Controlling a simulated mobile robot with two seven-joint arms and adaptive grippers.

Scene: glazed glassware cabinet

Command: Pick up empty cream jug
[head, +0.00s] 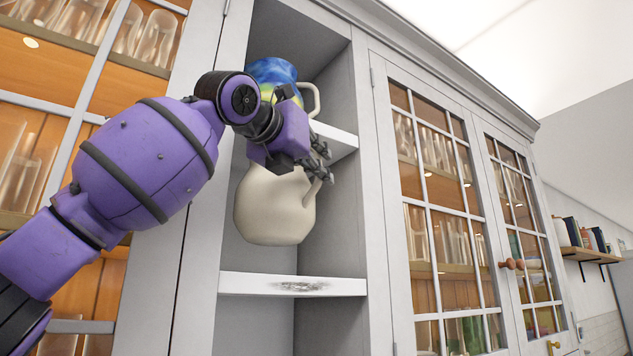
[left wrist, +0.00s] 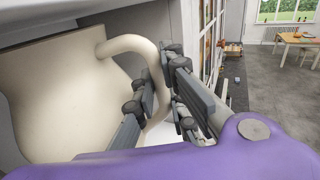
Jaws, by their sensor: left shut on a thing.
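The cream jug (head: 272,207) hangs in the open middle bay of the cabinet, above the lower shelf and apart from it. My left gripper (head: 318,165) is shut on the jug's handle, at the jug's upper right. In the left wrist view, the jug's body (left wrist: 62,100) fills the left side, and its curved handle (left wrist: 150,62) passes between the fingers of my left gripper (left wrist: 168,100). The jug's rim is hidden behind my gripper and the upper shelf in the head view, so I cannot see inside it. My right gripper is not in view.
A blue, green and yellow patterned jug (head: 272,72) stands on the upper shelf (head: 336,140), close above. The lower shelf (head: 250,284) is bare with a dark mark on it. Glazed doors (head: 436,200) with glassware flank the bay. A small wall shelf (head: 590,253) holds books at far right.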

